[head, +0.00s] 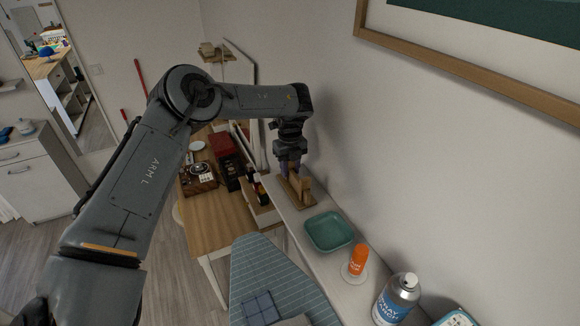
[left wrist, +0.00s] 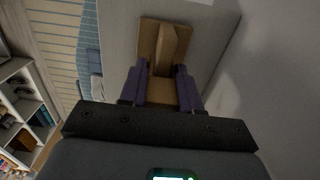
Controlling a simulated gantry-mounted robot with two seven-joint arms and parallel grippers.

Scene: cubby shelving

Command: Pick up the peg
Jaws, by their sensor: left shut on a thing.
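My left gripper (head: 291,170) reaches down over the white shelf ledge by the wall. Its purple fingers also show in the left wrist view (left wrist: 160,82), shut on a tan wooden piece, which I take for the peg (left wrist: 163,88). A wooden stand (head: 296,196) with an upright wooden block (head: 306,187) is right under and beside the fingers in the head view. In the left wrist view the upright block (left wrist: 170,48) rises just beyond the fingertips. Whether the held piece touches the stand cannot be told. My right gripper is not in view.
A teal tray (head: 329,231), an orange bottle (head: 358,260) and a spray can (head: 397,299) stand along the ledge toward the camera. A striped ironing board (head: 270,275) is below. A wooden desk (head: 218,218) with boxes lies left of the ledge. The wall is close on the right.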

